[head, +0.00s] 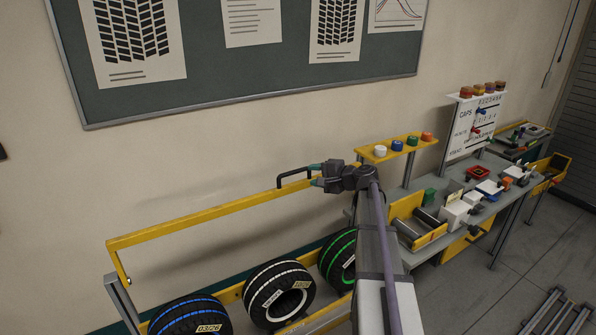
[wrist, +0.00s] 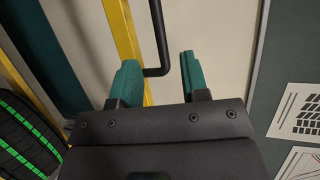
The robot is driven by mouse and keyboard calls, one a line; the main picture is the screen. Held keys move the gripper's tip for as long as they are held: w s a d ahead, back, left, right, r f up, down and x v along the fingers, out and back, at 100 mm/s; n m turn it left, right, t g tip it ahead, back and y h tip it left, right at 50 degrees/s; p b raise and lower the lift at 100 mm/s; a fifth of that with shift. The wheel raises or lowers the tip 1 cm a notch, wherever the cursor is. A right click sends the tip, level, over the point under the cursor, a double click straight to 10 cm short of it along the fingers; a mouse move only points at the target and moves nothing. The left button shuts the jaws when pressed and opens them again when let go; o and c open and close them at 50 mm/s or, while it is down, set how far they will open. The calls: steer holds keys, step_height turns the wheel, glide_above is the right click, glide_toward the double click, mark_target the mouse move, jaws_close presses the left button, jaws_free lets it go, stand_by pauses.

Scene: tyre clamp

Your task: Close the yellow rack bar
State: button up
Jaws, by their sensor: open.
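The yellow rack bar (head: 200,215) runs above a row of tyres in the head view, with its left arm bent down to a grey post. A black bent handle (head: 292,180) sticks up from the bar near its right end. My gripper (head: 314,175) is at this handle, open. In the wrist view, the green fingers of my gripper (wrist: 159,60) stand either side of the handle (wrist: 158,40), with visible gaps. The yellow bar (wrist: 127,35) passes by the left finger, which hides part of it. The bar's right end is hidden by my arm in the head view.
Tyres with a blue stripe (head: 190,316), a white stripe (head: 279,292) and a green stripe (head: 338,258) sit in the rack below. A workbench (head: 470,215) with small parts and a yellow roller tray (head: 416,222) stands right. The wall is close behind.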

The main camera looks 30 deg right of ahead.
mark_target(295, 173)
steer(key=x, duration=0.3)
steer(key=b+x, duration=0.1)
steer(key=x, duration=0.2)
steer(key=b+x, duration=0.1)
steer(key=x, duration=0.3)
steer(key=shift+w+d+f, duration=0.15)
steer(key=shift+d+f, duration=0.05)
steer(key=shift+d, duration=0.1)
steer(key=shift+r, duration=0.1)
jaws_close()
